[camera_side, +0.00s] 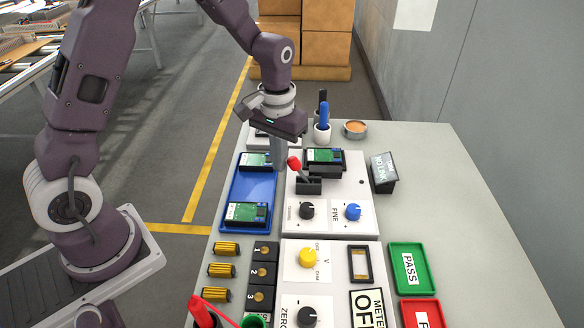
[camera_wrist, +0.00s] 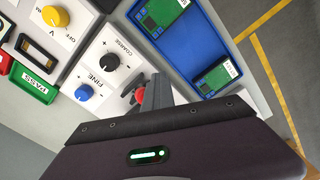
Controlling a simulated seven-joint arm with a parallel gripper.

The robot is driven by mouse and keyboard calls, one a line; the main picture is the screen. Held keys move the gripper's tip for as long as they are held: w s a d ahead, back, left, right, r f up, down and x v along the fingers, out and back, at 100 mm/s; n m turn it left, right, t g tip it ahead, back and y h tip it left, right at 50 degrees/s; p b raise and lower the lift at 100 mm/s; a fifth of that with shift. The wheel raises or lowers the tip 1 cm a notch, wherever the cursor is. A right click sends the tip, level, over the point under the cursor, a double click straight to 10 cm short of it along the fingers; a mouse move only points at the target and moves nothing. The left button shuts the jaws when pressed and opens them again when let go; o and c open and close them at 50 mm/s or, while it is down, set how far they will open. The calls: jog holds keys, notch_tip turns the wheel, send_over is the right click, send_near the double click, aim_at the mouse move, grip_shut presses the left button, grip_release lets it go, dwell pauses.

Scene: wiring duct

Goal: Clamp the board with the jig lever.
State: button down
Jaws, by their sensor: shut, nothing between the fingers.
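The jig lever has a red knob (camera_side: 294,163) and leans up and left from a black base (camera_side: 308,186) on the white panel. A green board (camera_side: 325,156) sits in the black jig just behind the lever. My gripper (camera_side: 280,164) is shut and empty, pointing down just left of the red knob. In the wrist view, the grey fingers (camera_wrist: 159,90) are together, with the red knob (camera_wrist: 140,94) close at their left. I cannot tell whether they touch. The jig's board is not visible in the wrist view.
A blue tray (camera_side: 235,190) with two green boards lies left of the panel. Dials, including a blue FINE knob (camera_side: 353,211), stand in front of the lever. A small dark display (camera_side: 383,172) stands to the right.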

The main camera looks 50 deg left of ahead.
jog(key=shift+w+d, duration=0.8)
jog(key=shift+d, duration=0.1)
notch_tip(320, 180, up, 9)
jog(key=s+a, duration=0.1)
dwell(0.3)
jog(key=s+d+r+m+t, duration=0.1)
jog(key=s+r+t, duration=0.1)
jog(key=s+r, duration=0.7)
jog(key=s+d+m+t, duration=0.1)
jog(key=s+m+t, duration=0.1)
jog(key=s, duration=1.2)
jog(key=shift+d+r+t, duration=0.2)
jog(key=shift+r+t, duration=0.05)
jog(key=shift+t, duration=0.55)
